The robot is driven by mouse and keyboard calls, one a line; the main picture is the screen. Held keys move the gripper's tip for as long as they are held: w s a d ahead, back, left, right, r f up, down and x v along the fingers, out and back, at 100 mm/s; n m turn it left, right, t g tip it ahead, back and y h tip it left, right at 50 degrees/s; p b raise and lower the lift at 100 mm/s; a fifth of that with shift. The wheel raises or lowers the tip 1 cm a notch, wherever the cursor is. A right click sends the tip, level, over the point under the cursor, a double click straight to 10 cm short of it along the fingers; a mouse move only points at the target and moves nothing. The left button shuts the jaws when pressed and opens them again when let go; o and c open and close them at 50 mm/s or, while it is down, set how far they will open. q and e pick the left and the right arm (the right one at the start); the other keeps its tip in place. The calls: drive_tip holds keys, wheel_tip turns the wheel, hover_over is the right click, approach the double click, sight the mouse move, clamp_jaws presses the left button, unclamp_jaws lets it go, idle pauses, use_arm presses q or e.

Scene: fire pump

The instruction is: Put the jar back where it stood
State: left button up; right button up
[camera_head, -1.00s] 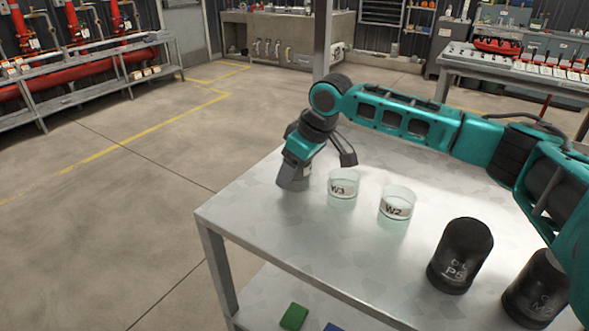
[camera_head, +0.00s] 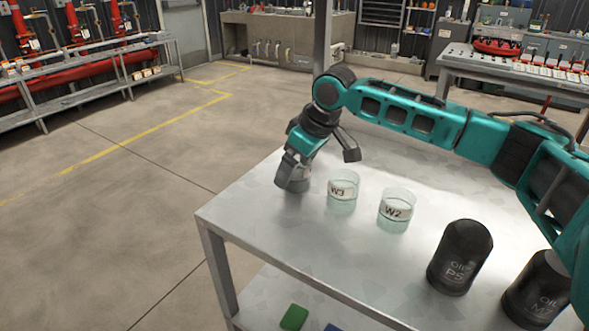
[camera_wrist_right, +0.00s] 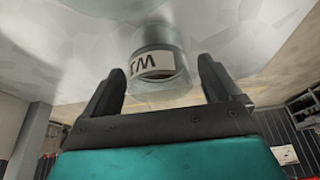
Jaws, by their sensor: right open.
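My right gripper (camera_head: 320,160) is open, low over the left end of the metal table (camera_head: 258,222). In the right wrist view a clear glass jar (camera_wrist_right: 157,62) with a white label stands between and beyond the open fingers (camera_wrist_right: 162,90). In the head view the near finger hides most of whatever is at the gripper. The glass jar W3 (camera_head: 342,193) stands just right of the gripper, and the glass jar W2 (camera_head: 396,211) stands further right. My left gripper is out of view.
Two black oil containers, P5 (camera_head: 461,258) and another (camera_head: 538,288), stand on the table's right part. A green block (camera_head: 293,317) and a blue one lie on the lower shelf. Bare tabletop lies in front of the jars.

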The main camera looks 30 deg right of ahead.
drive_tip(key=p+v, duration=0.1)
drive_tip(key=v, duration=0.9)
drive_tip(key=shift+r, duration=0.3)
drive_tip(key=shift+s+d, duration=0.1)
